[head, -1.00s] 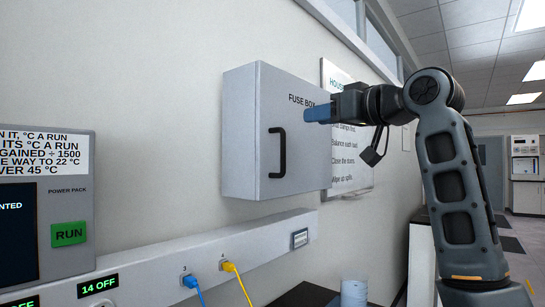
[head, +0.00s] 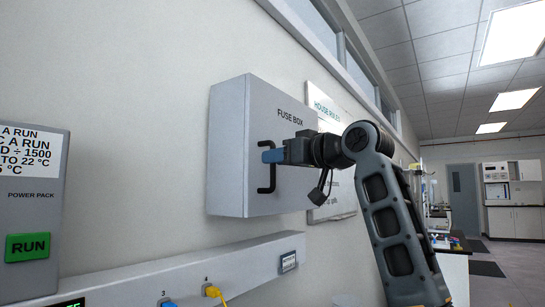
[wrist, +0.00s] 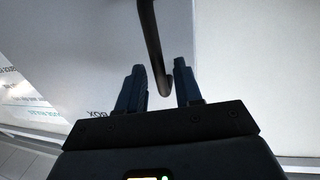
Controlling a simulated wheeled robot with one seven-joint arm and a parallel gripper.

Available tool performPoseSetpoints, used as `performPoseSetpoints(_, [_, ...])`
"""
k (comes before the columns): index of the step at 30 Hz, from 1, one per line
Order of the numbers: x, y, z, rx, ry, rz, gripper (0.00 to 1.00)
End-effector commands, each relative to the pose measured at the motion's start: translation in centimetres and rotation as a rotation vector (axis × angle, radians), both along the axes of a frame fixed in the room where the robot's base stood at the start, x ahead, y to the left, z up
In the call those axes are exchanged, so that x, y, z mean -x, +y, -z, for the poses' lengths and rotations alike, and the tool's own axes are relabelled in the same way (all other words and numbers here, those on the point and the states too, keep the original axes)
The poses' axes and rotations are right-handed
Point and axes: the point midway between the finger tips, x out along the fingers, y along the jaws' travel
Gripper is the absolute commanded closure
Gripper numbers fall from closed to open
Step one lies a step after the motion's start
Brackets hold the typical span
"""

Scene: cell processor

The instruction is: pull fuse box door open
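The grey fuse box (head: 228,150) is mounted on the wall, and its door (head: 290,185), labelled FUSE BOX, looks closed. A black bar handle (head: 264,188) stands upright near the door's left edge; it also shows in the wrist view (wrist: 152,40). My gripper (head: 268,156) is at the upper part of the handle, with its blue fingers covering some of it. In the wrist view, my gripper (wrist: 160,82) is open, and the handle's end lies between the two fingers. A gap shows on both sides of the handle, so the fingers do not appear closed on it.
A power pack with a green RUN button (head: 28,247) is at the left. A wall rail (head: 210,265) with blue and yellow plugs (head: 216,294) runs below the box. A HOUSE RULES sign (head: 325,108) hangs behind my arm. Open floor (head: 515,252) shows at the right.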

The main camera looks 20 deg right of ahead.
Motion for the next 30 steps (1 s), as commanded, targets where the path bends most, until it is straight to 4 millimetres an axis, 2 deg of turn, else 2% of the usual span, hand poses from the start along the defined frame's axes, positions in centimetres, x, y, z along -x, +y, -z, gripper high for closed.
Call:
performPoseSetpoints(6, [-1.7, 0.8, 0.0, -0.002, 0.001, 0.000, 0.65])
performPoseSetpoints(15, [-1.9, 0.9, 0.0, 0.000, -0.001, 0.001, 0.65])
performPoseSetpoints(26, [-1.9, 0.9, 0.0, -0.001, 0.000, 0.000, 1.00])
performPoseSetpoints(30, [-1.9, 0.9, 0.0, -0.001, 0.000, 0.000, 1.00])
